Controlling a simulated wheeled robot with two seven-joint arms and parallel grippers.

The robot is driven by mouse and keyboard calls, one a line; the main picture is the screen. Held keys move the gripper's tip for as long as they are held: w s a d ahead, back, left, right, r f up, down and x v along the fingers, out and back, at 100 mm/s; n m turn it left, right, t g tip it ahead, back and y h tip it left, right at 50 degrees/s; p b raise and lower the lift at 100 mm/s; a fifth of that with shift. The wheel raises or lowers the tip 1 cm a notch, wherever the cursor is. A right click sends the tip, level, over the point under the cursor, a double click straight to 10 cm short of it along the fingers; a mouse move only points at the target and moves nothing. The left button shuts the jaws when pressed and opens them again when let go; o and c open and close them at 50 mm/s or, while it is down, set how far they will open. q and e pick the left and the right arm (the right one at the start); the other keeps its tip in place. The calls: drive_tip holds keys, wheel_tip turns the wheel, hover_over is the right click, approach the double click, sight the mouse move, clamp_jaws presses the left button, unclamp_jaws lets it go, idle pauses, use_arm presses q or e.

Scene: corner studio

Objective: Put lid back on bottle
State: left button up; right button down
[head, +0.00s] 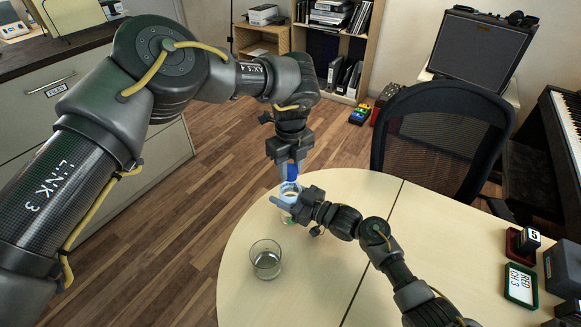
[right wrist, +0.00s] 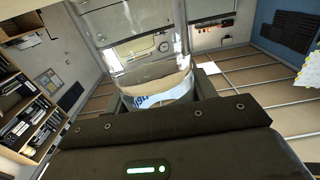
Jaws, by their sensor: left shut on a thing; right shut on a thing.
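My left gripper (head: 290,167) comes down from above and is shut on a blue lid (head: 292,173). The lid is right over the top of a clear bottle (head: 290,188); I cannot tell whether the two touch. My right gripper (head: 284,205) reaches in from the right and is shut on the bottle, which looks upright near the table's far left edge. In the right wrist view, the bottle's clear wall and its blue-and-white label (right wrist: 172,97) show between the fingers. The gripper hides part of the bottle in the head view.
A clear drinking glass (head: 266,261) stands on the pale round-ended table (head: 312,285), in front of the bottle. A black mesh chair (head: 437,140) is behind the table. A framed card (head: 521,285) and a small stand (head: 522,243) are at the right. The table's front middle is clear.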

use_arm(q)
drive_tip(key=o, duration=1.2)
drive_tip(key=shift+c, duration=0.2)
drive_tip(key=shift+r, duration=0.15)
wheel_tip(320, 180, up, 12)
use_arm(e)
drive_tip(key=shift+c, duration=2.1)
unclamp_jaws()
